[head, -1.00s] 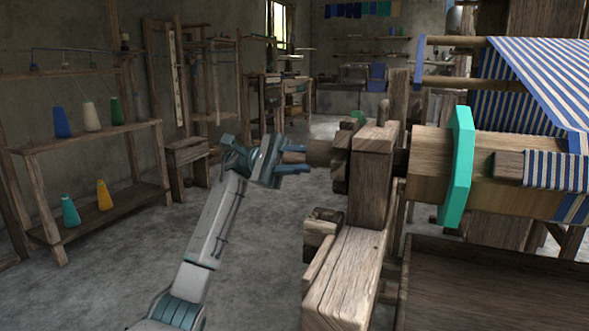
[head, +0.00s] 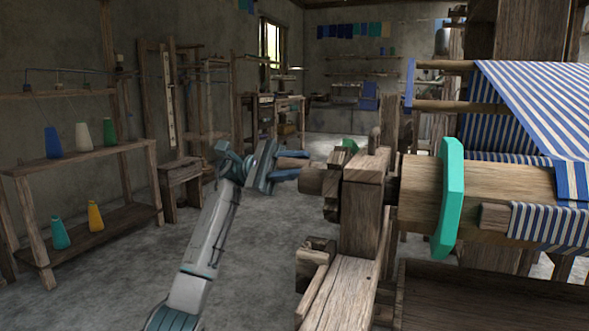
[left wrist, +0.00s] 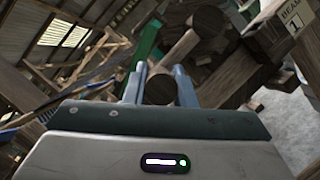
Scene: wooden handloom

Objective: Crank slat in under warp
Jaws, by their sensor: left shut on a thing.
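The wooden slat (head: 495,217) lies along the low front side of the round wooden beam (head: 418,190). Its left end is bare, and blue-and-white striped cloth (head: 548,226) covers it to the right. The striped warp (head: 545,95) slopes down to the beam from the upper rollers. A teal flange (head: 449,200) stands around the beam left of the slat. My left gripper (head: 288,168) is left of the loom frame, shut on a wooden crank handle (head: 293,162). The left wrist view shows the handle's round end (left wrist: 160,89) between both fingers. My right gripper is not in view.
The loom's wooden post (head: 361,205) and a long low timber (head: 340,297) stand between my left gripper and the beam. A shelf (head: 90,160) with several coloured yarn cones is at left. The grey floor (head: 255,265) between shelf and loom is clear.

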